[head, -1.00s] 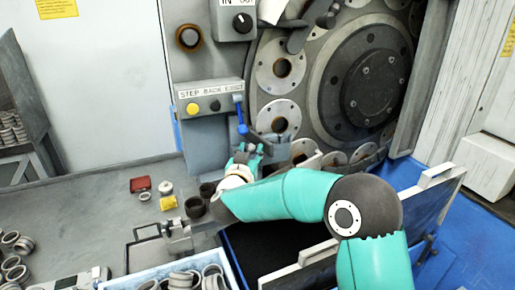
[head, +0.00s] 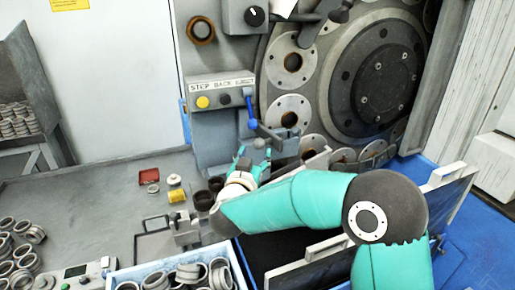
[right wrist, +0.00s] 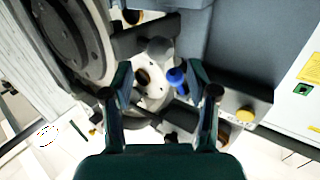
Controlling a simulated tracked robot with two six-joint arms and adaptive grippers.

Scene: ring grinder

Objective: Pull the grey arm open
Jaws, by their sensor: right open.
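A grey arm (head: 285,134) with a rounded grey knob sticks out from the machine front, just below a blue-balled lever (head: 252,124). In the right wrist view the grey knob (right wrist: 158,46) and the blue ball (right wrist: 176,76) show in the space between my fingers. My right gripper (head: 253,153) is open and empty, close below the lever and near the knob. It also shows in the right wrist view (right wrist: 162,80), one finger on each side. I cannot tell whether either finger touches the knob. My left gripper is not in view.
A button box (head: 222,94) is left of the lever. The large ring-holding wheel (head: 380,80) stands behind the grey arm. A blue bin (head: 240,272) of metal rings and a dark open box (head: 440,195) stand below. The grey bench (head: 105,215) has bare room at left.

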